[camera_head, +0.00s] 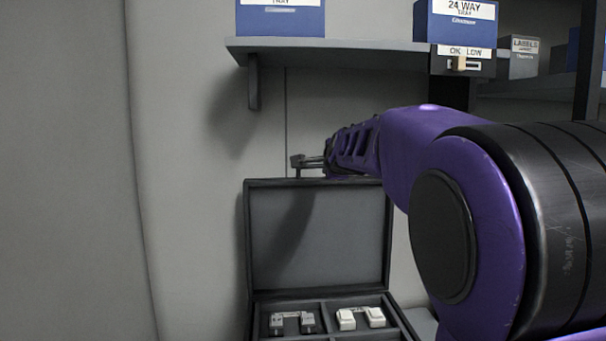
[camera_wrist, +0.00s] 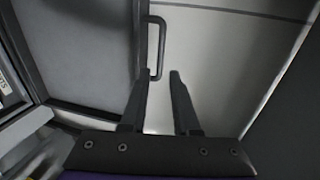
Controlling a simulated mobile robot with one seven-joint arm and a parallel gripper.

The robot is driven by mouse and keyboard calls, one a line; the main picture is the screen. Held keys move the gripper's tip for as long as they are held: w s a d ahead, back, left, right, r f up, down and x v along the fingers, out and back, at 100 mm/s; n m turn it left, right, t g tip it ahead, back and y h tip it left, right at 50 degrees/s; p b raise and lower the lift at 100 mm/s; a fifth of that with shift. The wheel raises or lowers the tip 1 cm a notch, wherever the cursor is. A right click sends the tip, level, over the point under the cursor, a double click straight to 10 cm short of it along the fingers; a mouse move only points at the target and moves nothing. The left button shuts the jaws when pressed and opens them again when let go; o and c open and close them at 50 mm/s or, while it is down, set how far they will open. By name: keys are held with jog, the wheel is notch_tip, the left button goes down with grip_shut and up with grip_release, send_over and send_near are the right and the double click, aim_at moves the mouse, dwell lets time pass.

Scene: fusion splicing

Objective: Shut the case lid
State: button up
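The case (camera_head: 322,305) is open at the lower middle of the head view. Its dark grey lid (camera_head: 318,235) stands about upright behind the base; it also shows at the left of the wrist view (camera_wrist: 80,50). A dark handle (camera_wrist: 160,48) sits at the lid's edge in the wrist view, just beyond my fingertips.
The case base holds small grey parts (camera_head: 292,322) and white parts (camera_head: 360,317) in separate compartments. A shelf (camera_head: 330,46) with blue boxes (camera_head: 280,18) and labelled bins (camera_head: 455,20) hangs above my arm. The wall to the left is clear.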

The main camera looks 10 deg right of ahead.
aim_at(320, 166)
jog(key=p+x, duration=0.1)
jog(key=x, duration=1.2)
grip_shut()
dwell(1.1)
